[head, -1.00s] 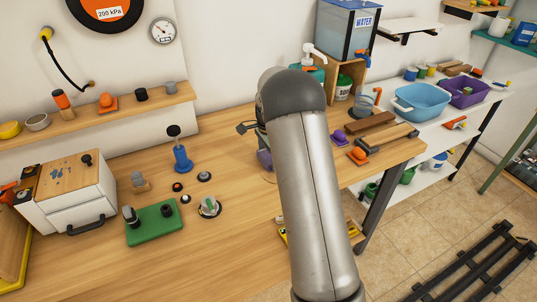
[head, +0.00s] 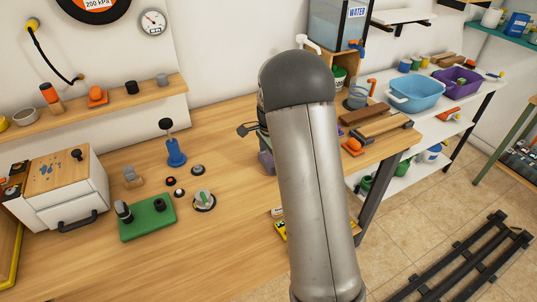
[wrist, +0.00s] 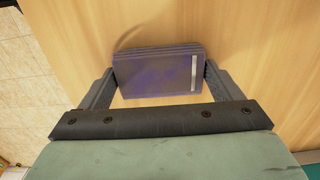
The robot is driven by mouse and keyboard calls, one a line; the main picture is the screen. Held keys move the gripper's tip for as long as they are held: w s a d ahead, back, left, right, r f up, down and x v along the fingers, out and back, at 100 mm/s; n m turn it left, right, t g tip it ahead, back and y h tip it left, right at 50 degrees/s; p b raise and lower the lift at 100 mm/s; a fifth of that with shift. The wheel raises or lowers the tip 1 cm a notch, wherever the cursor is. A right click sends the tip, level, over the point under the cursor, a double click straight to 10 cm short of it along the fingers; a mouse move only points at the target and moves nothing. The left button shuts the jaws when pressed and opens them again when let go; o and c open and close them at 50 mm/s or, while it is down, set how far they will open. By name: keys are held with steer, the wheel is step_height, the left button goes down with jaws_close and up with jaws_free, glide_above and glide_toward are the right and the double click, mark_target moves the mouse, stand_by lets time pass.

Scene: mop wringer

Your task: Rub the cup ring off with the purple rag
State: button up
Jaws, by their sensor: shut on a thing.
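The purple rag (wrist: 152,75) is a folded, flat, layered pad with a pale strip near its right end. My gripper (wrist: 160,84) is shut on it, one finger at each end. In the head view the rag (head: 266,161) shows just left of my arm, over the wooden bench. The cup ring (wrist: 127,34) is a faint brown arc on the wood at the rag's far left edge in the wrist view. The rest of the ring is hidden under or behind the rag. I cannot tell whether the rag presses on the wood.
A yellow item (head: 280,230) lies near the front edge. Wooden pieces and an orange item (head: 353,146) lie right.

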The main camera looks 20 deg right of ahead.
mark_target(264, 153)
steer(key=shift+s+d+b, duration=0.1)
steer(key=shift+s+b, duration=0.35)
steer(key=shift+s, duration=2.05)
steer(key=shift+a, duration=0.3)
steer(key=shift+w+a+r+p, duration=0.15)
steer(key=shift+w+p, duration=0.6)
steer(key=shift+w, duration=1.8)
steer(key=shift+w+a+p, duration=0.2)
steer(key=shift+w+p, duration=0.15)
steer(key=shift+w, duration=1.15)
steer(key=shift+w+a+p, duration=0.1)
steer(key=shift+w+p, duration=0.4)
steer(key=shift+w, duration=0.8)
steer(key=shift+f, duration=0.2)
steer(key=shift+s+f+b, duration=0.2)
steer(key=shift+s+b, duration=0.2)
steer(key=shift+s, duration=0.1)
steer(key=shift+s+f+b, duration=0.15)
steer(key=shift+s+b, duration=0.25)
steer(key=shift+s, duration=0.95)
steer(key=shift+s+d+r+b, duration=0.15)
steer(key=shift+s+b, duration=0.05)
steer(key=shift+s, duration=1)
steer(key=shift+s+d+r+b, duration=0.15)
steer(key=shift+s+b, duration=0.1)
steer(key=shift+s, duration=0.9)
steer(key=shift+s+d+r+b, duration=0.15)
steer(key=shift+s+b, duration=0.05)
steer(key=shift+s, duration=1)
